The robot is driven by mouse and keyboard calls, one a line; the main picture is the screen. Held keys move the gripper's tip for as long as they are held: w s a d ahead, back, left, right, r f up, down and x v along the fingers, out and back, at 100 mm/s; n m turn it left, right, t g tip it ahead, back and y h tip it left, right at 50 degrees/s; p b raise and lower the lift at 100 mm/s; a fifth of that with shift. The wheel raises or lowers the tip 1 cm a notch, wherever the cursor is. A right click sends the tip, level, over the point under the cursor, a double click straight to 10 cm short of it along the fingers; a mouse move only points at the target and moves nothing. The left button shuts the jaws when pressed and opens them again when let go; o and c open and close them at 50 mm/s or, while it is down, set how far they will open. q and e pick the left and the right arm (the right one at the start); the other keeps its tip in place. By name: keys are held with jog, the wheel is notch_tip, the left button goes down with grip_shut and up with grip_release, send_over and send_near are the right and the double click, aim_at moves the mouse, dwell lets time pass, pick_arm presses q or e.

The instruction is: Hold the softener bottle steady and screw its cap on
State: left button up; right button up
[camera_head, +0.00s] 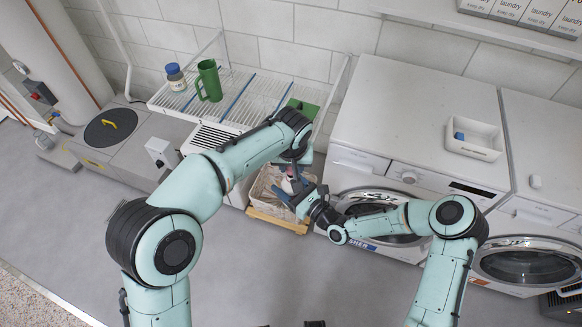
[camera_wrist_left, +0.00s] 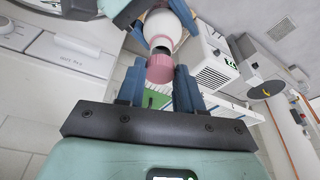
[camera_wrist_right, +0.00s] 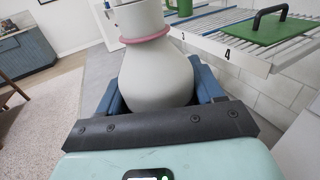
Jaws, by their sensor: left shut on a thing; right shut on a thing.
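The softener bottle (camera_wrist_right: 155,75) is white and rounded with a pink ring at its shoulder. My right gripper (camera_head: 293,199) is shut on its body, one finger on each side in the right wrist view. A pink cap (camera_wrist_left: 160,69) sits between the blue fingers of my left gripper (camera_wrist_left: 159,76), which is shut on it. In the left wrist view, the bottle (camera_wrist_left: 166,28) is just beyond the cap, with its neck end toward it. I cannot tell whether cap and neck touch. In the head view, the bottle (camera_head: 288,186) is small and partly hidden by my grippers.
A washing machine (camera_head: 375,205) is close on the right. Behind is a slatted rack (camera_head: 235,105) with a green jug (camera_head: 209,80), a blue-lidded jar (camera_head: 175,77) and a green board (camera_wrist_right: 265,30).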

pick_arm(q)
jog(key=shift+f, duration=0.1)
jog(key=shift+f, duration=0.85)
jog(key=shift+f, duration=0.55)
